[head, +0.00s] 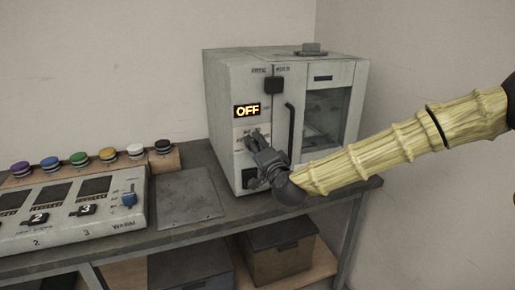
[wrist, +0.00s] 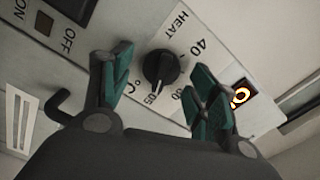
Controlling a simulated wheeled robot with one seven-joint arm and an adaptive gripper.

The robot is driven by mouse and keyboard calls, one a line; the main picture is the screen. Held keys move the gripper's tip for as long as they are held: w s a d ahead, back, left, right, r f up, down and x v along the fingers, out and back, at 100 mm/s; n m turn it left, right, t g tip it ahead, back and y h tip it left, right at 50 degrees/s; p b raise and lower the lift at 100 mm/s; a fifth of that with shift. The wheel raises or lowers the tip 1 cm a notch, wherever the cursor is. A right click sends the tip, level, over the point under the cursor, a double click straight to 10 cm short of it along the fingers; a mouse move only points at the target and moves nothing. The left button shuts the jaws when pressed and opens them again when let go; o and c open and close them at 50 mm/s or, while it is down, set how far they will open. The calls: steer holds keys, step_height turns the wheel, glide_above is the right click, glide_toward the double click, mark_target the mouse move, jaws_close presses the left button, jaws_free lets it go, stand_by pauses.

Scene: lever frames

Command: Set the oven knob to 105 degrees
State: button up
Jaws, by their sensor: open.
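The oven (head: 228,95) is a pale grey box on the bench, and its lit display (head: 247,111) reads OFF. The black round oven knob (wrist: 161,68) shows in the wrist view on a pale dial plate (wrist: 182,38) with the word HEAT, the number 40 and other, partly covered numbers. A pale pointer on the knob points to the lower edge of the picture. My gripper (wrist: 164,74) is open, with one green-padded finger on each side of the knob; I cannot tell whether they touch it. In the head view my gripper (head: 258,145) hides the knob.
A dark vertical door handle (head: 291,129) stands right of my gripper. An ON/OFF panel (wrist: 70,12) is at the wrist view's upper left. A flat plate (head: 188,194) lies between.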

steer(key=v, duration=1.1)
steer(key=shift+s, duration=0.25)
steer(key=shift+d, duration=0.1)
steer(key=s+f+n+g+p, duration=0.1)
steer(key=s+f+n+g, duration=0.3)
steer(key=f, duration=0.6)
steer(key=s+f+m+g+h+p, duration=0.1)
steer(key=s+f+g, duration=0.1)
steer(key=s+f, duration=0.6)
steer(key=s+f+n+g+p, duration=0.2)
steer(key=s+f+g, duration=0.1)
steer(key=f, duration=1)
steer(key=s+d+f+n+g+h+p, duration=0.1)
steer(key=s+d+f, duration=0.3)
steer(key=s, duration=0.5)
steer(key=s+d+f+n+g+h+p, duration=0.1)
steer(key=s+d+f+g, duration=0.3)
steer(key=s, duration=0.4)
steer(key=s+d+f+n+g+h+p, duration=0.1)
steer(key=s+d+f+n+g+h, duration=0.1)
steer(key=s+d+f, duration=0.4)
steer(key=s+d+g, duration=0.1)
steer(key=s, duration=0.2)
steer(key=shift+s+d+n+h, duration=0.3)
steer(key=shift+s+d, duration=0.05)
steer(key=shift+d, duration=0.05)
steer(key=shift+r, duration=0.1)
